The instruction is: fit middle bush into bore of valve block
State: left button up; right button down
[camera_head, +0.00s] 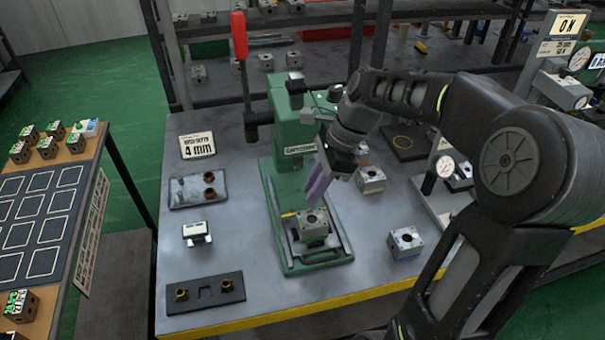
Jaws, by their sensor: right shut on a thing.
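The valve block (314,232), a grey cube with a dark round bore in its top, sits on the base of the green press (288,140). My right gripper (316,192), with pale purple fingers, is above and just behind the block, apart from it and tilted. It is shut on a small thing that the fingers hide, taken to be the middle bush. The dark bush holder (204,301) at the table's front left has a brass bush (181,294) at its left and another (226,285) at its right; its middle place is empty. My left gripper is out of view.
More valve blocks (404,243) and (371,181) stand right of the press. A tray (183,192) with two brown bushes and a small grey stand (196,234) are at left. The red-handled press lever (239,40) rises behind. Front table is clear between holder and press.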

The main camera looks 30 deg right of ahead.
jog(key=shift+s, duration=0.25)
jog(key=shift+w, duration=0.1)
jog(key=shift+f+b, duration=1.25)
jog(key=shift+f, duration=1.35)
jog(key=shift+p, duration=0.55)
jog(key=shift+f, duration=0.6)
dwell(0.3)
jog(key=c, duration=1.3)
grip_release()
